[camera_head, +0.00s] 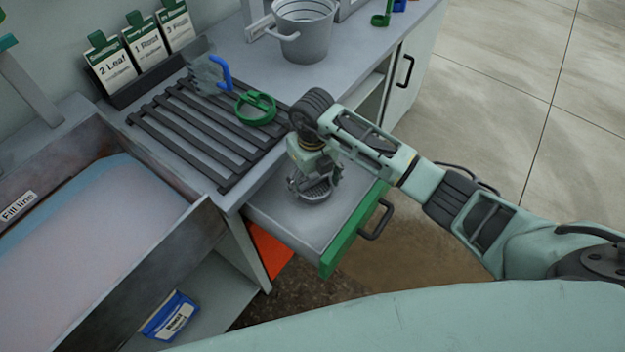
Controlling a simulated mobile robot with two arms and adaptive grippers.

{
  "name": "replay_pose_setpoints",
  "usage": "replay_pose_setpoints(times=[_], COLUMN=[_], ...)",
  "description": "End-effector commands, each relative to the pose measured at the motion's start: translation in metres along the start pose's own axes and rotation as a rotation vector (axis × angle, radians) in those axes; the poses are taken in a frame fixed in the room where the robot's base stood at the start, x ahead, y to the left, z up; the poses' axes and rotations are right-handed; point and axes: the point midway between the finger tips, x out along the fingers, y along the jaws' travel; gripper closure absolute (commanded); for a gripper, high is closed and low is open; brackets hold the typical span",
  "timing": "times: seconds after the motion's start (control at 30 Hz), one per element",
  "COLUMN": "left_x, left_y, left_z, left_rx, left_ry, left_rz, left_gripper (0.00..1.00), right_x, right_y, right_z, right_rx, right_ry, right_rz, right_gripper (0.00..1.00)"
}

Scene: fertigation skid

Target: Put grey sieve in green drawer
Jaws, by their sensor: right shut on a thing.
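The green-fronted drawer (345,243) is pulled open below the worktop, with its grey tray floor and dark handle showing. The grey sieve (314,192), a small round mesh piece, is inside the drawer's outline, at or just above its floor; I cannot tell whether it touches. My right gripper (312,172) points down over the drawer and is shut on the sieve. The gripper's wrist hides part of the sieve and the drawer's back. My left gripper is not in view.
A slatted dark rack (190,130) on the worktop holds a green ring-shaped piece (256,107) and a clear jug with a blue handle (222,72). A grey bucket (304,30) stands behind. A basin (85,235) is at left; an orange panel (268,250) is beside the drawer.

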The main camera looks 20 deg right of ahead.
Motion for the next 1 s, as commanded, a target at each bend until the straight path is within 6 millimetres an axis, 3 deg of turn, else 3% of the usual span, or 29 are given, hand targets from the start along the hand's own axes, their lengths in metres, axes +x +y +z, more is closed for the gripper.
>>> replay_pose_setpoints(times=[0.43,0.47,0.63,1.0], left_x=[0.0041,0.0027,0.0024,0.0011], left_y=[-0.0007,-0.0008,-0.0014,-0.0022], left_z=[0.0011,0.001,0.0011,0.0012], left_rx=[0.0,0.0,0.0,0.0], left_ry=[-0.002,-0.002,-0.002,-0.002], left_rz=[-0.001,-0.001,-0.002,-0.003], left_gripper=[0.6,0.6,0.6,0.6], right_x=[0.0124,0.0109,0.0107,0.009], right_y=[0.0001,0.0002,0.0002,0.0002], right_z=[0.0003,0.0003,0.0002,0.0003], right_rx=[-0.001,-0.001,0.0,0.0], right_ry=[-0.001,-0.001,-0.001,-0.001], right_rz=[0.0,0.0,0.0,0.001], right_gripper=[0.52,0.24,0.09,0.07])
